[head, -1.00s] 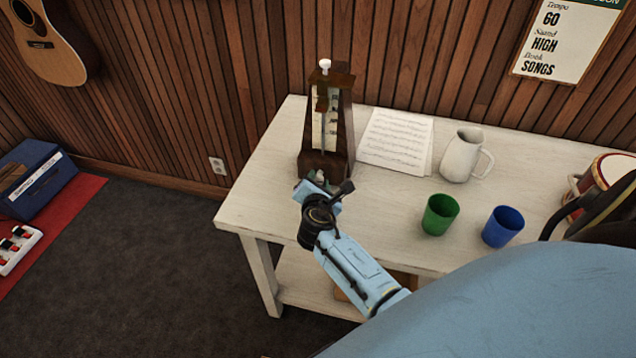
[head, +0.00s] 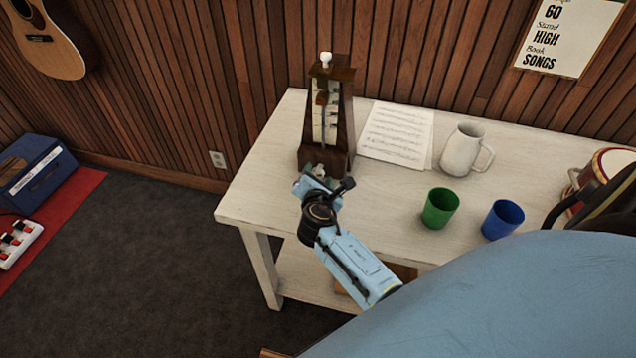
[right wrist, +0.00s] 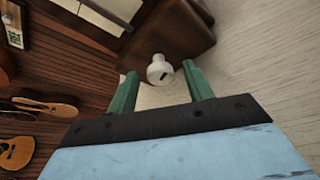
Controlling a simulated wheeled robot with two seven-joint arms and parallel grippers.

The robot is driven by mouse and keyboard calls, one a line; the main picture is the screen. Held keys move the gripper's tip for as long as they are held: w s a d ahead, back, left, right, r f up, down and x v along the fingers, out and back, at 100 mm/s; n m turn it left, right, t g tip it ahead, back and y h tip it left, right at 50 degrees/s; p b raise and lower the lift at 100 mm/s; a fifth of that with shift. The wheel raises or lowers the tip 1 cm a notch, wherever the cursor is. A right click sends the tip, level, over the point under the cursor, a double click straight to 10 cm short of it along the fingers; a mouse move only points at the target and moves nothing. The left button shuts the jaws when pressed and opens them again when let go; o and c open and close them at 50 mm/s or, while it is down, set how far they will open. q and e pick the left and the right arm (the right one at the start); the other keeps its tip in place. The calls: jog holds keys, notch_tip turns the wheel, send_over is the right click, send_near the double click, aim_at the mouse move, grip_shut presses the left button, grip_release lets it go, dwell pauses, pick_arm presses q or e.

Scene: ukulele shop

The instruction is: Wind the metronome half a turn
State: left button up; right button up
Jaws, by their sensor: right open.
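The dark wooden metronome (head: 341,128) stands upright on the white table, with a pale scale face and a white knob (head: 326,60) at its top. My right gripper (head: 317,174) is low at the metronome's near side. I see gaps between the knob and both fingers. My left gripper is out of view.
Sheet music (head: 396,134) lies right of the metronome. A white pitcher (head: 463,150), a green cup (head: 440,208) and a blue cup (head: 503,220) stand further right on the table (head: 262,190). The tabletop left of the metronome is clear. A wood-slat wall rises behind.

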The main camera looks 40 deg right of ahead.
jog(key=p+v, duration=0.1)
jog(key=v, duration=1.1)
jog(key=shift+s+a, duration=0.2)
jog(key=shift+s, duration=0.15)
